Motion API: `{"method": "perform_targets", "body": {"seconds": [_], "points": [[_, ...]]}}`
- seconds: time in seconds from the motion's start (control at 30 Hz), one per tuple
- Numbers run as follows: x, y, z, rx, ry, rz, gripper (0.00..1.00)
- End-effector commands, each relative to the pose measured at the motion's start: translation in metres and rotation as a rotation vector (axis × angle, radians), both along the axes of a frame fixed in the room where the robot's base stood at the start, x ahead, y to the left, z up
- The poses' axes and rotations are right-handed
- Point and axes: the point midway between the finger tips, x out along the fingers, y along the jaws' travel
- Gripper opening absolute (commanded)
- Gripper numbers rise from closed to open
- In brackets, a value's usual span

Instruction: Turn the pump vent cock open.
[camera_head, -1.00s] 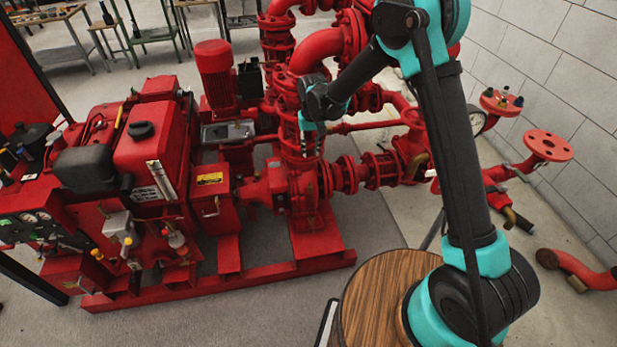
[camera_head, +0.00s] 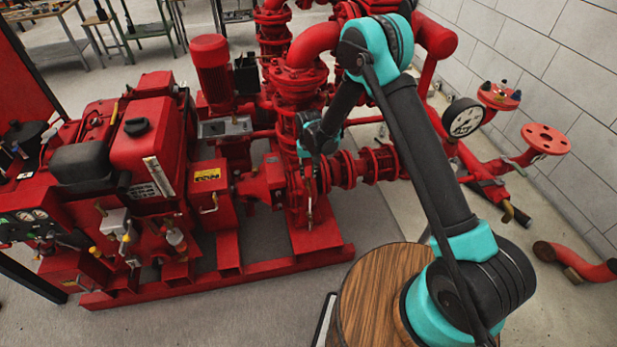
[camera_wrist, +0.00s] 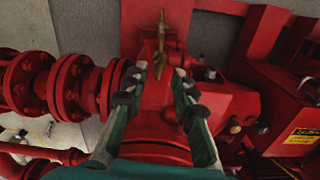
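The vent cock (camera_wrist: 160,45), a small brass fitting with a thin upright handle, stands on the red pump casing (camera_wrist: 155,110) in the wrist view. It is just beyond my fingertips, between the lines of the two fingers. My gripper (camera_wrist: 157,86) is open and empty, with one finger on each side of the casing's middle. I see no contact with the cock. In the head view my gripper (camera_head: 311,168) points down at the front of the pump (camera_head: 297,195). A small brass-coloured piece shows just below it (camera_head: 310,210), partly blurred.
Flanged red pipe (camera_head: 345,170) runs right of the pump, and more flanges (camera_wrist: 70,85) lie left in the wrist view. A red box with a yellow label (camera_head: 208,185) stands left of the pump. A pressure gauge (camera_head: 463,118) and a round wooden top (camera_head: 375,290) are to the right.

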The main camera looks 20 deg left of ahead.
Motion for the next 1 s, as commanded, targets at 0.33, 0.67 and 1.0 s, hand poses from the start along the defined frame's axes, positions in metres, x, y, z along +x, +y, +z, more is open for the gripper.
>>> {"method": "perform_targets", "body": {"seconds": [0.33, 0.67, 1.0], "points": [[0.000, 0.000, -0.027, 0.000, 0.000, 0.000, 0.27], [0.000, 0.000, -0.027, 0.000, 0.000, 0.000, 0.18], [0.000, 0.000, -0.027, 0.000, 0.000, 0.000, 0.00]]}}
